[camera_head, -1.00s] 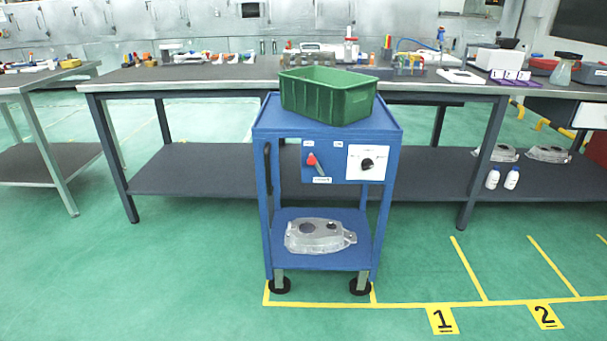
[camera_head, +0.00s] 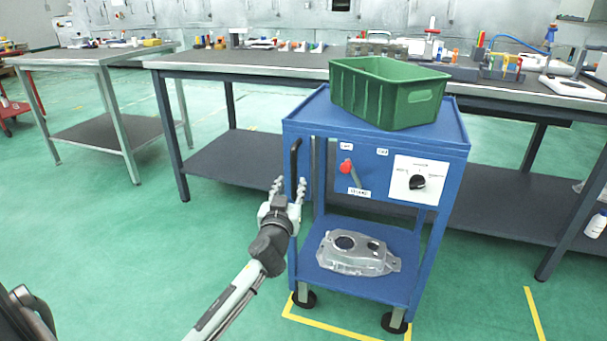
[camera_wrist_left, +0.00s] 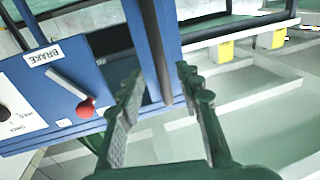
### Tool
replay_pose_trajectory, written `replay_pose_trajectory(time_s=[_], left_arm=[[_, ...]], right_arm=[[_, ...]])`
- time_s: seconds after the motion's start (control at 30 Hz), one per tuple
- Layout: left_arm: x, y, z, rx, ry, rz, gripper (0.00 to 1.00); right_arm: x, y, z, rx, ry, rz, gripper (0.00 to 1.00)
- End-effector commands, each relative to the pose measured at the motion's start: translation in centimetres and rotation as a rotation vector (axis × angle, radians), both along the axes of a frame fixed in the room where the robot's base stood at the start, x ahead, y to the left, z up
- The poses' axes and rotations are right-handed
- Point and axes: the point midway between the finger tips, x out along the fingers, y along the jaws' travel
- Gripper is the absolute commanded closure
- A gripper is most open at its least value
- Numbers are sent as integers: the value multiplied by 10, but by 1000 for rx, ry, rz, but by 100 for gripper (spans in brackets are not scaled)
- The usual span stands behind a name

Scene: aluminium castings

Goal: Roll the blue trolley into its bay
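The blue trolley (camera_head: 300,125) stands upright on the green floor, its front feet at a yellow floor line (camera_head: 335,327). Its black vertical handle (camera_head: 294,160) is on the left side. A brake lever with a red knob (camera_head: 345,167) is on its front panel; the knob also shows in the left wrist view (camera_wrist_left: 86,107), beside a BRAKE label. My left gripper (camera_head: 288,187) is open at the handle's lower part. In the left wrist view the handle (camera_wrist_left: 150,45) appears between the spread fingers; contact cannot be told. My right gripper is not in view.
A green crate (camera_head: 358,98) sits on the trolley's top and a metal casting (camera_head: 352,254) on its lower shelf. A long workbench (camera_head: 240,64) stands behind, another bench (camera_head: 80,60) at left.

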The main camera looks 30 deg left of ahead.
Motion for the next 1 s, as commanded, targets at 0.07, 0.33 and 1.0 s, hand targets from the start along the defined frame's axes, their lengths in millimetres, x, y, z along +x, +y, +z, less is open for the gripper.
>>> replay_pose_trajectory(time_s=[0.07, 0.33, 1.0], left_arm=[[13, 7, 2, 4, -1, 1, 65], [47, 22, 1, 3, 1, 0, 65], [54, 25, -1, 0, 3, 0, 99]], right_arm=[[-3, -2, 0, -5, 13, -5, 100], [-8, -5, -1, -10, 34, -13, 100], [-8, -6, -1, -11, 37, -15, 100]])
